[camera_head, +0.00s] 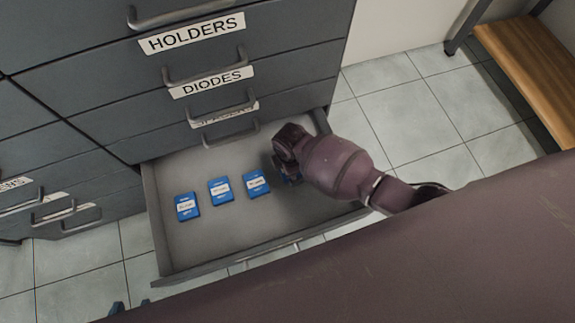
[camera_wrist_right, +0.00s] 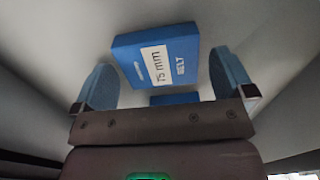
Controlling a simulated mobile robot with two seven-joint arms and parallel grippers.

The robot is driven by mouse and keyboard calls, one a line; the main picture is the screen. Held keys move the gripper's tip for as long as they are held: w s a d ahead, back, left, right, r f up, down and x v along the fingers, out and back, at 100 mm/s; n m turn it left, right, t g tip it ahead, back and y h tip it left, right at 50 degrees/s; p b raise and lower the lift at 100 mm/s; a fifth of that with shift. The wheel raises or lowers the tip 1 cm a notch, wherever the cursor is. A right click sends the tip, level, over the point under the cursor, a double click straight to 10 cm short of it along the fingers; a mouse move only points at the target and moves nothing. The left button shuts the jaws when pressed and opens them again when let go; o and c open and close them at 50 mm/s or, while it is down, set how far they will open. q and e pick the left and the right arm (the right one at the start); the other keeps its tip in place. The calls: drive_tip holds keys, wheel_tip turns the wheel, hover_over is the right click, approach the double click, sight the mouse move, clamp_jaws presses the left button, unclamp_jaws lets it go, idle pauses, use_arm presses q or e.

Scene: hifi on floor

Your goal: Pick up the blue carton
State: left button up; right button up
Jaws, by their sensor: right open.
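Three blue cartons with white labels lie in a row in the open drawer: a left one (camera_head: 187,206), a middle one (camera_head: 220,191) and a right one (camera_head: 256,184). My right arm reaches into the drawer from the right and hides its gripper in the head view; a bit of blue shows beside it. In the right wrist view my right gripper (camera_wrist_right: 165,84) is open and empty. A blue carton (camera_wrist_right: 157,55) lies ahead, between the lines of its fingers. More blue (camera_wrist_right: 175,99) shows behind the gripper's edge. My left gripper (camera_head: 131,305) is open at the bottom edge, only its blue fingertips showing.
The grey drawer (camera_head: 215,240) stands pulled out of a dark cabinet (camera_head: 100,85) with handles and labelled fronts above. Its walls surround the cartons. A wooden bench (camera_head: 530,65) stands at the upper right. Tiled floor (camera_head: 430,125) is clear to the right.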

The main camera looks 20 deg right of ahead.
drive_tip(key=shift+s+f, duration=0.1)
drive_tip(key=shift+f, duration=0.55)
drive_tip(key=shift+r, duration=0.2)
drive_tip(key=c, duration=0.8)
